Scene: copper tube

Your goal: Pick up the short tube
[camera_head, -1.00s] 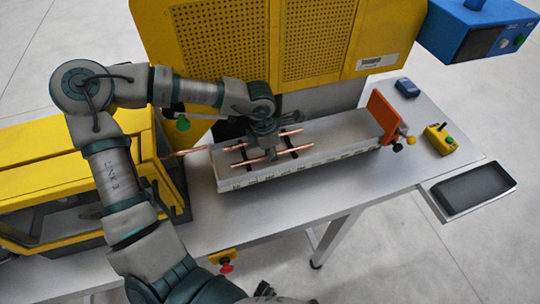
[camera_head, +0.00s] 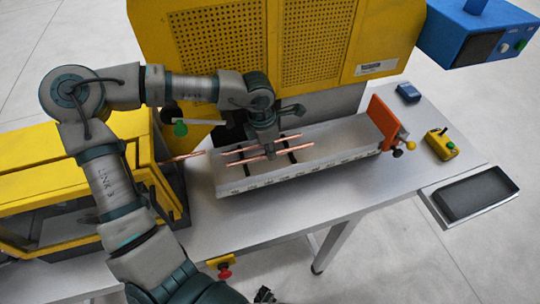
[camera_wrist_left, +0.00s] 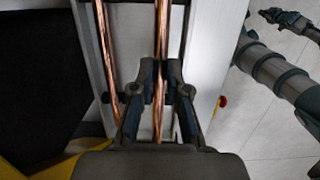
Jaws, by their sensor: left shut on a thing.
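Two thin copper tubes lie side by side across black supports on a pale channel-shaped tray (camera_head: 345,148). In the head view they look about equal in length: the back tube (camera_head: 290,137) and the front tube (camera_head: 300,147). My left gripper (camera_head: 270,152) points down at the front tube. In the left wrist view the gripper (camera_wrist_left: 160,72) is shut on this front tube (camera_wrist_left: 163,25), which runs between its fingers; the back tube (camera_wrist_left: 105,40) lies free to the left. My right gripper (camera_wrist_left: 275,16) shows small at the top right, away from the tubes; its jaws are unclear.
A yellow machine (camera_head: 60,190) stands at left with a copper tube (camera_head: 185,156) sticking out of it. A perforated yellow panel (camera_head: 315,45) stands behind the tray. An orange plate (camera_head: 380,118) closes the tray's right end. The table front (camera_head: 240,222) is clear.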

